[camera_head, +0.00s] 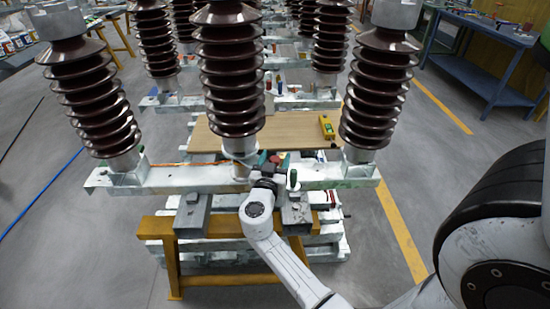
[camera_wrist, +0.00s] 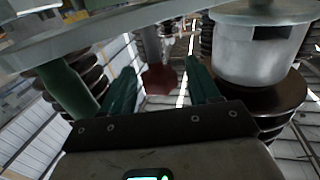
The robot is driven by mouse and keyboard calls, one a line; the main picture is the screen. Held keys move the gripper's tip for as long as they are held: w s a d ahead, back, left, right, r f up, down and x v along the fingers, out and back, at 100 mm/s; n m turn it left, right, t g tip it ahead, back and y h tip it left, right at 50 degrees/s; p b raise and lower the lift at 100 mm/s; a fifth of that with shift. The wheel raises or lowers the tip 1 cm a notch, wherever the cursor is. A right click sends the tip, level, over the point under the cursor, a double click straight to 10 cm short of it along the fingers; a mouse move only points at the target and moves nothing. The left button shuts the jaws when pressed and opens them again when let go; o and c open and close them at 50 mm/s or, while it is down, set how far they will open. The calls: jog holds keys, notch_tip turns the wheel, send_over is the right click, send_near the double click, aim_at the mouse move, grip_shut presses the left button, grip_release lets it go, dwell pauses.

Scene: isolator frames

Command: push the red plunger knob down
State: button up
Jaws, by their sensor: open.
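The red plunger knob (camera_wrist: 160,79) shows in the wrist view, dark red and rounded, on the end of a pale stem. It sits in the gap between my two green fingers. My gripper (camera_wrist: 160,68) is open, with one finger to each side of the knob; I cannot tell whether either finger touches it. In the head view my gripper (camera_head: 270,161) is at the metal crossbeam (camera_head: 325,174), just right of the base of the middle insulator. The knob cannot be made out clearly there.
A green post (camera_wrist: 68,88) stands close left of my fingers in the wrist view. Tall brown ribbed insulators (camera_head: 230,75) rise from the beam on both sides. An orange trestle (camera_head: 165,232) stands below.

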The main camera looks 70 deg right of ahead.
grip_shut()
dwell(0.7)
